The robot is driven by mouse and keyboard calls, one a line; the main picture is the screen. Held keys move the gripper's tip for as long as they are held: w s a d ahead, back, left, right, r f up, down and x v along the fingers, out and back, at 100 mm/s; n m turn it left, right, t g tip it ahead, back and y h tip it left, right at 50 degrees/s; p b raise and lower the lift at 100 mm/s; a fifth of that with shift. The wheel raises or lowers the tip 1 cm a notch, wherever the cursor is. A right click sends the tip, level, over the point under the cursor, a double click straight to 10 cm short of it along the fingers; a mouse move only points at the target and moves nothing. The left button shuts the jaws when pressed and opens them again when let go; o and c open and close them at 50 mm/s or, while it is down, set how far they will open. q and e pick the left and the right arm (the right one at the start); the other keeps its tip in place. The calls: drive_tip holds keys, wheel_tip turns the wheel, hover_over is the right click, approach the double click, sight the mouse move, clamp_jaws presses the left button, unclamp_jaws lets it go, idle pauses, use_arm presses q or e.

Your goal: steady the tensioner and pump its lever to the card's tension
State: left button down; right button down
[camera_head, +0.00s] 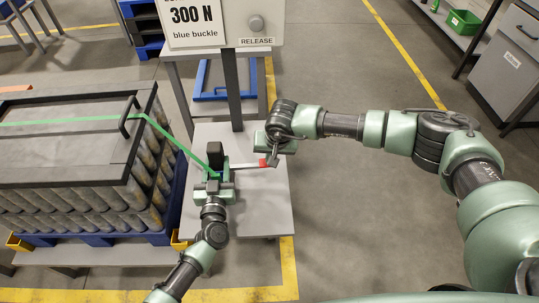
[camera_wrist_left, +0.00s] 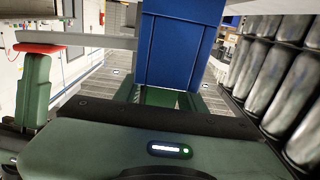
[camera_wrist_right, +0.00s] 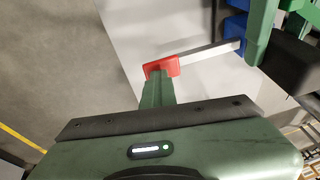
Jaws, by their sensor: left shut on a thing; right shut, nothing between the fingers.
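The tensioner (camera_wrist_left: 180,50) shows as a blue block in the left wrist view, on the grey stand. My left gripper (camera_head: 214,176) is shut on it; the gripper hides much of it in the head view. Its grey lever (camera_wrist_right: 208,53) points sideways toward my right arm and ends in a red tip (camera_wrist_right: 160,68). The lever looks nearly level in the left wrist view. My right gripper (camera_wrist_right: 157,90) is shut and empty, its fingertips at the red tip. Whether they touch it is unclear. The card (camera_head: 194,22) reads "300 N" and "blue buckle".
A green strap (camera_head: 75,121) runs over the dark-lidded load of cylinders (camera_head: 80,205) to the tensioner. A round button (camera_head: 257,23) marked RELEASE sits beside the card. The grey stand (camera_head: 265,215) is bare in front. Open floor lies to the right.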

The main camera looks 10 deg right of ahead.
use_arm(q)
drive_tip(key=shift+a, duration=0.1)
use_arm(e)
wheel_tip(320, 180, up, 5)
drive_tip(key=shift+s+f, duration=0.1)
drive_tip(key=v, duration=0.9)
drive_tip(key=shift+d, duration=0.3)
idle(1.0)
use_arm(q)
drive_tip(key=c, duration=0.8)
unclamp_jaws()
drive_tip(key=shift+o, duration=0.2)
drive_tip(key=shift+s, duration=0.1)
